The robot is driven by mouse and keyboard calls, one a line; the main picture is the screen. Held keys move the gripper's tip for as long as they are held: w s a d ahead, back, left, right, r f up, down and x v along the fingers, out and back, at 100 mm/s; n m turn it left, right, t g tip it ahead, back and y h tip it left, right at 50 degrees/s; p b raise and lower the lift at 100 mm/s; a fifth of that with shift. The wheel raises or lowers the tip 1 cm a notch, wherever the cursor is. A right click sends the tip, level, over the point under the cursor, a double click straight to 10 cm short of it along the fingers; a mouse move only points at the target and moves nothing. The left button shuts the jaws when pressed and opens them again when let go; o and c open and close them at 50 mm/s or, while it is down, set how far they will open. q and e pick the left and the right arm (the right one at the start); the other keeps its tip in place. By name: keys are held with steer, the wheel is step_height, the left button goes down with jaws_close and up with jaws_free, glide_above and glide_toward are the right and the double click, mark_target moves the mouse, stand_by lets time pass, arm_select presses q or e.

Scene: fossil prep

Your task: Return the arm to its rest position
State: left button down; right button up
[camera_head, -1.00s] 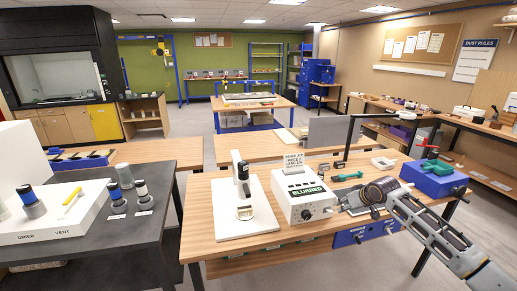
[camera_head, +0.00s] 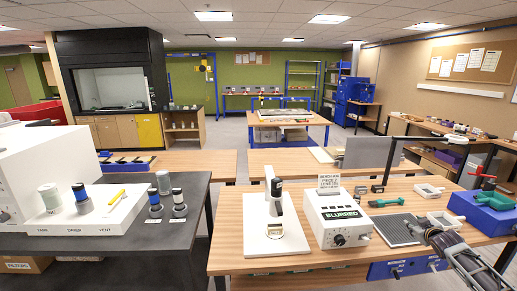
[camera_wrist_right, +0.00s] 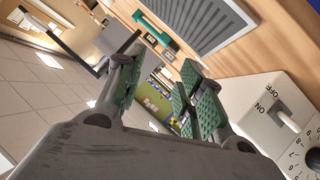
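My right gripper (camera_head: 424,233) is at the right side of the wooden bench in the head view, in front of the grey ridged mat, with its arm coming in from the lower right corner. In the right wrist view the two fingers with green pads (camera_wrist_right: 158,92) stand apart, with nothing held between them. The grey ridged mat (camera_head: 393,228) lies on the bench just beyond the gripper. The white control box (camera_head: 338,218) stands to its left. My left gripper and arm are outside the frames.
On the bench (camera_head: 230,222) are a white stand with a microscope-like device (camera_head: 274,210), a green tool (camera_head: 386,203), white trays (camera_head: 444,219) and a blue box with a red clamp (camera_head: 484,213). A dark table (camera_head: 100,243) with a white rack is at left.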

step_height(320, 180, down, 12)
steer(key=s+d+g, duration=0.1)
steer(key=s, duration=0.2)
steer(key=s+a+f+g, duration=0.2)
steer(key=s+a+f, duration=0.2)
steer(key=s+f, duration=0.5)
steer(key=s+a+f+g, duration=0.1)
steer(key=s+a+f, duration=0.3)
steer(key=f, duration=1)
steer(key=s+a+f+g, duration=0.2)
steer(key=s+a+f, duration=0.1)
steer(key=s+f, duration=0.65)
steer(key=s+a+f+g+y+b, duration=0.1)
steer(key=s+a+f, duration=0.6)
steer(key=s, duration=0.2)
steer(key=s+a+f+g+y, duration=0.1)
steer(key=s+a+f+g, duration=0.1)
steer(key=s+a+f, duration=0.6)
steer(key=s+a+f+g, duration=0.1)
steer(key=s+a, duration=0.3)
steer(key=s, duration=0.4)
steer(key=s+a+f+y, duration=0.1)
steer(key=s+a, duration=0.3)
steer(key=s, duration=0.4)
steer(key=s+a+f+g+y, duration=0.1)
steer(key=s+a+f, duration=0.2)
steer(key=s+a, duration=0.2)
steer(key=s, duration=0.3)
steer(key=shift+f+g, duration=0.2)
steer(key=shift+g, duration=0.1)
